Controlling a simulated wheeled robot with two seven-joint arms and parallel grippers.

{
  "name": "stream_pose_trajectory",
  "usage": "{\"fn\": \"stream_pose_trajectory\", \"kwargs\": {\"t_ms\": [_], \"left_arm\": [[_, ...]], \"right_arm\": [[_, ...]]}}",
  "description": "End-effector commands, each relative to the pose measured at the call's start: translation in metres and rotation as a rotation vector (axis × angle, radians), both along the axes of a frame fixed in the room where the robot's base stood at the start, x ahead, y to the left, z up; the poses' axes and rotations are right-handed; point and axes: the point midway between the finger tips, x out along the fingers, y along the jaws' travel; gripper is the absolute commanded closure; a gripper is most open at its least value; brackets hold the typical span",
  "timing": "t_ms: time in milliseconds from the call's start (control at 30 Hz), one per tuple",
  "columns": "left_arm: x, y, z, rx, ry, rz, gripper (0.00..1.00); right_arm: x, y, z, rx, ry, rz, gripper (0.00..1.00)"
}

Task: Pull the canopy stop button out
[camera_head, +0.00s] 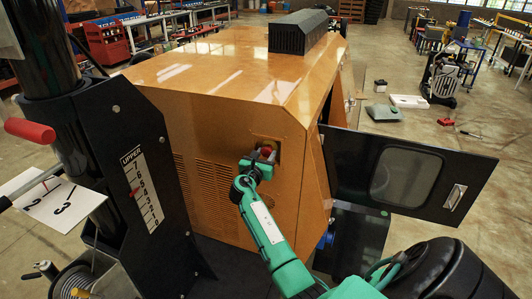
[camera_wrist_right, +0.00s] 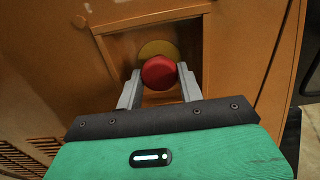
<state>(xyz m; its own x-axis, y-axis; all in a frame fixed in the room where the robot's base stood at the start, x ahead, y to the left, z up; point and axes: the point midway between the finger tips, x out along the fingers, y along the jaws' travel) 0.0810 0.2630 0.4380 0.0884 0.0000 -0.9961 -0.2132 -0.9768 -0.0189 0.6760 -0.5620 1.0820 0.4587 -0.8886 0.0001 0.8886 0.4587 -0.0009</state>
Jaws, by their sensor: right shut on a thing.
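The canopy stop button is a red round knob (camera_wrist_right: 159,72) in front of a yellow disc (camera_wrist_right: 158,48), set in a square recess of the orange canopy (camera_head: 230,80). In the head view the red button (camera_head: 267,151) shows small at the recess, partly covered by my gripper. My right gripper (camera_wrist_right: 159,80) has its two grey fingers on either side of the red knob and is shut on it. The same right gripper shows in the head view (camera_head: 262,160), on a green arm coming from below. My left gripper is not in view.
A black door with a window (camera_head: 400,178) stands open to the right of the canopy. A black mast with a number scale (camera_head: 142,190) and a red-handled lever (camera_head: 30,131) stand at the left. Vent slots (camera_head: 215,185) lie left of the recess.

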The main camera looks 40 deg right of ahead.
Motion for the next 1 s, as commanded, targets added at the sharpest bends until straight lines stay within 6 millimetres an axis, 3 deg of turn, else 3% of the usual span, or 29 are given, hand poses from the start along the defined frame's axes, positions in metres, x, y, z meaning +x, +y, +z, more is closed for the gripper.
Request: {"fn": "stream_pose_trajectory", "kwargs": {"t_ms": [133,167,233,667,1000], "left_arm": [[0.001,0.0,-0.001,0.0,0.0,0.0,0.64],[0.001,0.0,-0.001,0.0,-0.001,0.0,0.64],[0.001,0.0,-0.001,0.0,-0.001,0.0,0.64],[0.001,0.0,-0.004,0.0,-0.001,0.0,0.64],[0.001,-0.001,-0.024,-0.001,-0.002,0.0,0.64]], "right_arm": [[0.0,0.001,-0.004,0.004,0.003,0.002,1.0],[0.0,0.002,-0.004,0.004,0.003,0.002,0.57],[0.0,0.001,-0.004,0.004,0.003,0.002,0.43],[-0.004,0.009,-0.005,0.003,0.001,0.004,0.41],[-0.037,0.073,-0.006,0.006,0.0,0.004,0.41]]}}
